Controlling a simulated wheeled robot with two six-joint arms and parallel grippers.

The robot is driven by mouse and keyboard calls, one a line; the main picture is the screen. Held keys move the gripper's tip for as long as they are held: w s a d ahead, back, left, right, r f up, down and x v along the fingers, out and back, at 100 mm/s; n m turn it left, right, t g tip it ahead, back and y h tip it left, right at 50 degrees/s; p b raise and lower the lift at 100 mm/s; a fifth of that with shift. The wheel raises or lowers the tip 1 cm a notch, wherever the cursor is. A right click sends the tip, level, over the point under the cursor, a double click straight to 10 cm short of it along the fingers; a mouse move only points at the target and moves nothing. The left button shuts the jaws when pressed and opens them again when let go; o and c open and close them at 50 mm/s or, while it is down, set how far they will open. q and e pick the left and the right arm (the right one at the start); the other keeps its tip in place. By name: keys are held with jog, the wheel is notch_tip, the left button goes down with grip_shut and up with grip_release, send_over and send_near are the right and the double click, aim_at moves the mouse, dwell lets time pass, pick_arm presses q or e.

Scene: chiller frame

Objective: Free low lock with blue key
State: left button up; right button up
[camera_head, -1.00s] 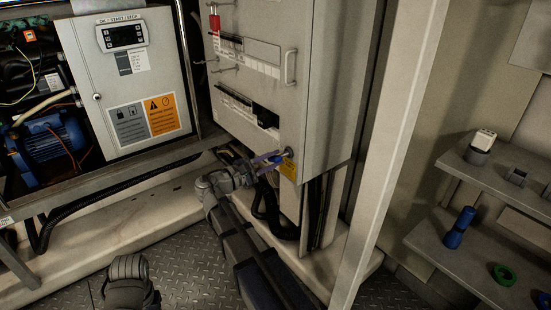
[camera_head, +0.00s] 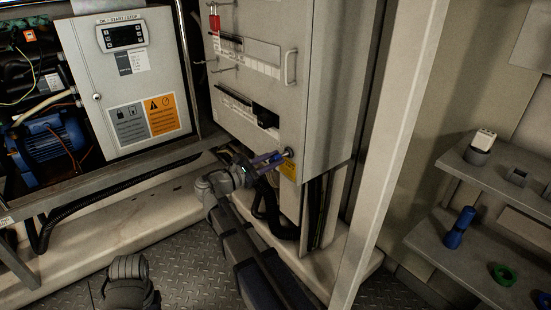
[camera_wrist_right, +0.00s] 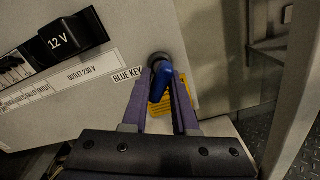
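The low lock is a round dark keyhole part (camera_wrist_right: 160,60) on the lower right corner of the grey cabinet, beside a "BLUE KEY" label (camera_wrist_right: 127,74). The blue key (camera_wrist_right: 161,84) sits at this lock, its grip pointing out and tilted downward in the right wrist view. In the head view the key (camera_head: 287,152) shows above a yellow label. My right gripper (camera_head: 274,158) reaches it from the lower left. Its purple fingers (camera_wrist_right: 163,92) lie along both sides of the key's grip and appear closed on it. My left gripper does not clearly show; only a grey piece of my left arm is at the bottom.
A yellow label (camera_head: 289,169) is just below the lock. A cabinet handle (camera_head: 290,67) is higher up. A pale post (camera_head: 390,150) stands to the right. Shelves (camera_head: 440,245) at the right hold a blue object (camera_head: 460,228) and a green ring (camera_head: 503,274).

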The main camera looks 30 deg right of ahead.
jog(key=shift+n, duration=0.5)
jog(key=shift+n, duration=1.4)
jog(key=shift+n, duration=1.1)
jog(key=o, duration=1)
jog(key=shift+a, duration=0.1)
jog(key=a, duration=0.6)
jog(key=shift+s+a, duration=0.3)
jog(key=shift+a, duration=0.1)
